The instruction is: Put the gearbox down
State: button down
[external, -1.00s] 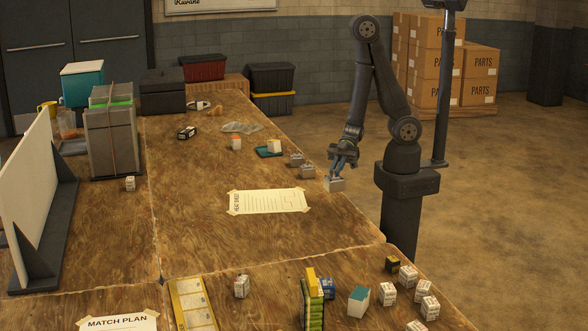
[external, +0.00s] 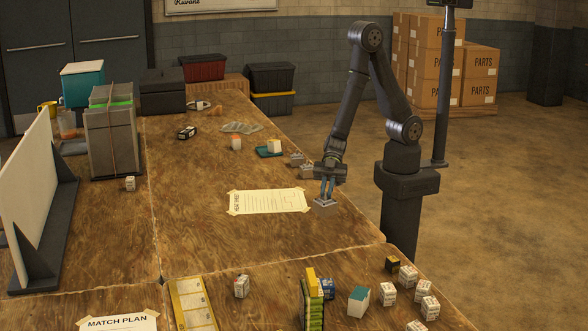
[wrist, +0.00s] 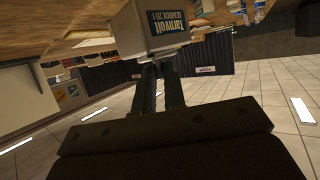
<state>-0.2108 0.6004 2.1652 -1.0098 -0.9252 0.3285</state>
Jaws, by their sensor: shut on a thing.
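My gripper (external: 326,194) points down near the right edge of the wooden table (external: 235,240) and is shut on a grey gearbox (external: 325,207). The gearbox is just right of the taped paper sheet (external: 268,201), low over the table; I cannot tell whether it touches the wood. In the wrist view the gearbox (wrist: 130,35) is a light grey block with a dark printed label, between the fingertips (wrist: 158,68). Two similar grey boxes (external: 297,159) sit farther back along the edge, partly behind my gripper.
A teal pad with a white block (external: 274,146) lies farther back. Several small boxes (external: 408,276) stand at the front right, near a green-and-yellow stack (external: 312,305). A white panel (external: 30,190) and a grey bin (external: 112,135) stand at left. The table's middle is clear.

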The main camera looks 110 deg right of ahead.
jog(key=w+a+r+n+g+y, duration=0.1)
jog(key=a, duration=1.2)
send_over(364, 274)
notch_tip(364, 274, down, 7)
jog(key=shift+f, duration=1.95)
jog(key=shift+f+g, duration=0.1)
jog(key=shift+g, duration=0.2)
jog(key=c, duration=1.5)
grip_release()
jog(key=shift+f, duration=0.1)
jog(key=shift+d+r, duration=0.2)
jog(key=shift+r, duration=0.05)
jog(key=v, duration=1.1)
jog(key=shift+s+d, duration=0.2)
jog(key=shift+d, duration=0.05)
